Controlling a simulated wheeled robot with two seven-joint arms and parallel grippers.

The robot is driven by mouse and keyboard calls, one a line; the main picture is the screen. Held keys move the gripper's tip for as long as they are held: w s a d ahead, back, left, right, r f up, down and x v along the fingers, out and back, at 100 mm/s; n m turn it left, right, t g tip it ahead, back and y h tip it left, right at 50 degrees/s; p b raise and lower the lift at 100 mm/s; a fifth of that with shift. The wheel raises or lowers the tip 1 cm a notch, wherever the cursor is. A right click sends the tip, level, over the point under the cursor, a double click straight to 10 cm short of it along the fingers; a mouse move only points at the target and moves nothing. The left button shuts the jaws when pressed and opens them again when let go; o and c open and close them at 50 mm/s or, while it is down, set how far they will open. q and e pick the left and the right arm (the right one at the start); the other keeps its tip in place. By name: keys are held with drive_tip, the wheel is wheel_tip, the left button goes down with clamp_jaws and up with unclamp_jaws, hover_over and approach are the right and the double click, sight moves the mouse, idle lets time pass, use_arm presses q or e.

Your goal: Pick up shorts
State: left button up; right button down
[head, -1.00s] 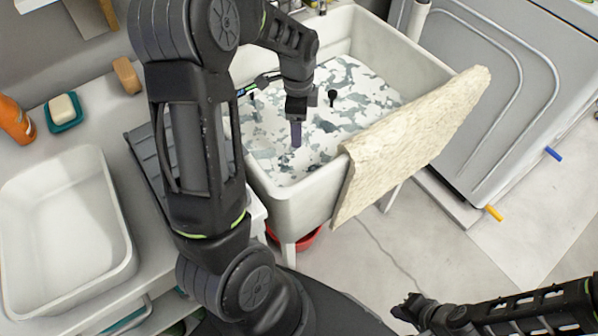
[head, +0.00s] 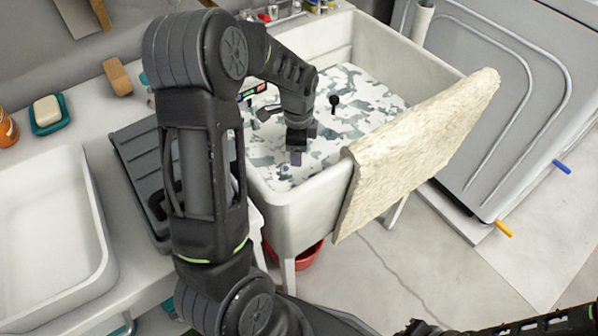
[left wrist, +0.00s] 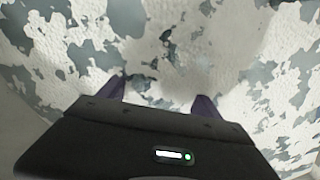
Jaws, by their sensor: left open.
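The shorts (head: 345,100) are a grey, white and blue-green camouflage cloth lying spread in the white sink (head: 285,205). Their pattern also fills most of the left wrist view (left wrist: 255,75). My left gripper (head: 296,158) points down inside the sink, over the near part of the cloth. In the left wrist view its two dark fingers (left wrist: 161,92) are apart, with cloth in front of and between them. Whether the fingertips touch the cloth I cannot tell. My right gripper (head: 415,328) shows only partly at the bottom edge, away from the sink.
A cream towel (head: 420,150) hangs over the sink's right rim. A white basin (head: 90,205), a soap dish (head: 48,125) and a brush (head: 117,77) are on the left counter. A red tub (head: 308,256) is under the sink. A grey machine (head: 470,110) stands at right.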

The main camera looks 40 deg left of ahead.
use_arm(q)
drive_tip(key=shift+f+b, duration=0.85)
drive_tip(key=shift+f, duration=1.75)
drive_tip(key=shift+c, duration=0.3)
drive_tip(key=shift+w, duration=0.1)
clamp_jaws()
